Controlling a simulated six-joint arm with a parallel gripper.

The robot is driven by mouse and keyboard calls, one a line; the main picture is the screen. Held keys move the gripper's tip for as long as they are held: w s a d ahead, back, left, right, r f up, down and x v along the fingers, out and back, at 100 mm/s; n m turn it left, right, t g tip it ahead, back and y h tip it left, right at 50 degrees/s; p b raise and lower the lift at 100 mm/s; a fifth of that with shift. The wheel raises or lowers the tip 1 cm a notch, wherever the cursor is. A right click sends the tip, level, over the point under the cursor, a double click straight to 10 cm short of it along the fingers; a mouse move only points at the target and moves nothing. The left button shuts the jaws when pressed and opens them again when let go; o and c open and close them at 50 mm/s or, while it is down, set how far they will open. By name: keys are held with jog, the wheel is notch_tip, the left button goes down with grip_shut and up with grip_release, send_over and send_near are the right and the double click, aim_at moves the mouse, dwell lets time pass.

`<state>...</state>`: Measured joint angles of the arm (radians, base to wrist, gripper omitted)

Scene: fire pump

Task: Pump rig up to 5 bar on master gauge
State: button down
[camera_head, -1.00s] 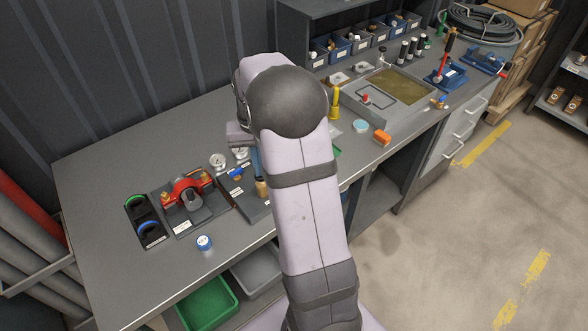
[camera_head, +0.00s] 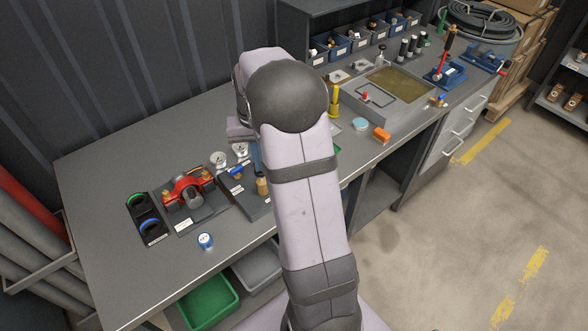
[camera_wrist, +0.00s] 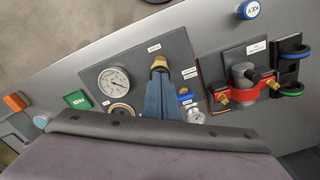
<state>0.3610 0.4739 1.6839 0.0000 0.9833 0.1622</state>
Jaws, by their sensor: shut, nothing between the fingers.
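The pump rig's dark plate (camera_wrist: 180,55) bears a large white-faced gauge (camera_wrist: 113,80), a second round gauge (camera_wrist: 120,112) and a smaller gauge (camera_wrist: 195,115). Their labels and needle readings are too small to read, so I cannot tell which is the master. A blue valve knob (camera_wrist: 185,98) sits beside the small gauge. A brass-topped part (camera_wrist: 159,63) stands at the tips of my gripper (camera_wrist: 158,78), whose blue-grey fingers are together and empty. I cannot tell whether they touch it. In the head view, the brass part (camera_head: 262,186) shows beside my arm, which hides part of the rig.
A water tank (camera_head: 395,86), orange block (camera_head: 382,134) and yellow-handled tool (camera_head: 334,101) are to the right.

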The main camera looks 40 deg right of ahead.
jog(key=shift+f+b, duration=0.7)
jog(key=shift+f, duration=0.6)
jog(key=shift+r, duration=0.15)
jog(key=shift+r+p, duration=1.2)
jog(key=shift+f, duration=0.2)
